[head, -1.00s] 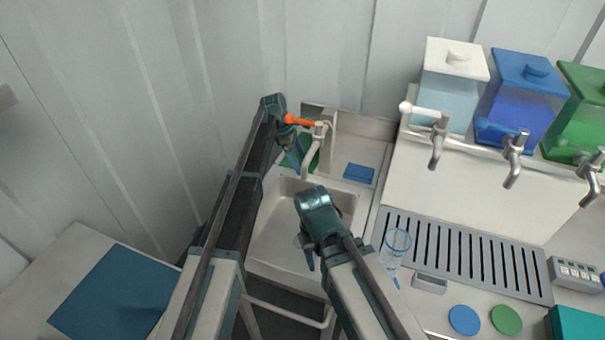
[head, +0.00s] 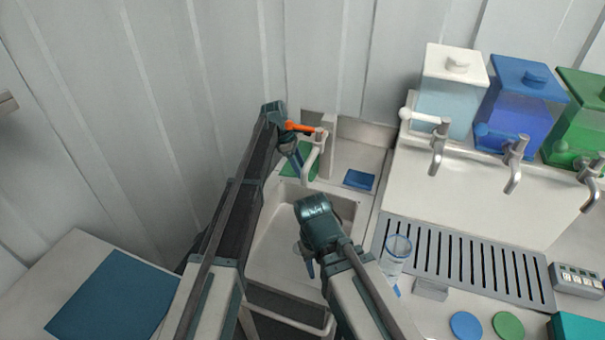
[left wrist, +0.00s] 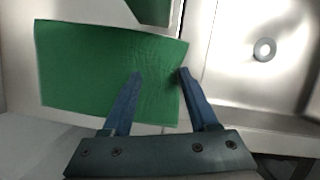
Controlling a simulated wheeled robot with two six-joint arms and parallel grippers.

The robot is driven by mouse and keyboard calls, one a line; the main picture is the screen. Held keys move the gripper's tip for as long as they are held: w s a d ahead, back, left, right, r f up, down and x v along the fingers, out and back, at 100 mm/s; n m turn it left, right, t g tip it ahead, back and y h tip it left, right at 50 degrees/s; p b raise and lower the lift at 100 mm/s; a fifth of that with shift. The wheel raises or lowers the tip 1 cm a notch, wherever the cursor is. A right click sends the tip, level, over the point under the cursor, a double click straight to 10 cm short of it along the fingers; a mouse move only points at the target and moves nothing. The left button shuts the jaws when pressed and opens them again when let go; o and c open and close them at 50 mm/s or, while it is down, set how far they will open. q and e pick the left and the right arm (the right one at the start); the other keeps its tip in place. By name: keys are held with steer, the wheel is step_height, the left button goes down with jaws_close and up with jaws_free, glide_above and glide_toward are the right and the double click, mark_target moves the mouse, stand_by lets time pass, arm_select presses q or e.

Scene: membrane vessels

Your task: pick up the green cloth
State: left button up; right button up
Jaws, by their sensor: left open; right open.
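The green cloth (head: 313,168) lies flat on the ledge behind the sink, beside the tap, partly hidden by my left gripper in the head view. In the left wrist view the cloth (left wrist: 85,70) is a flat green rectangle with slight wrinkles. My left gripper (left wrist: 160,73) is open, its fingers pointing over the cloth's right part, one finger near the right edge. Nothing is between them, and I cannot tell whether they touch the cloth. In the head view my left gripper (head: 295,157) is small and partly hidden. My right gripper (head: 309,264) is open and empty over the sink.
The sink basin (head: 277,235) is in front of the cloth. The tap (head: 313,155) with its orange lever (head: 300,127) stands close to my left gripper. A blue cloth (head: 359,180) lies right of the tap. A clear glass (head: 396,255) stands by the slotted drain tray (head: 465,255).

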arm_select(q)
jaws_close()
stand_by(0.3)
step_height(320, 180, up, 12)
steer(key=p, duration=1.2)
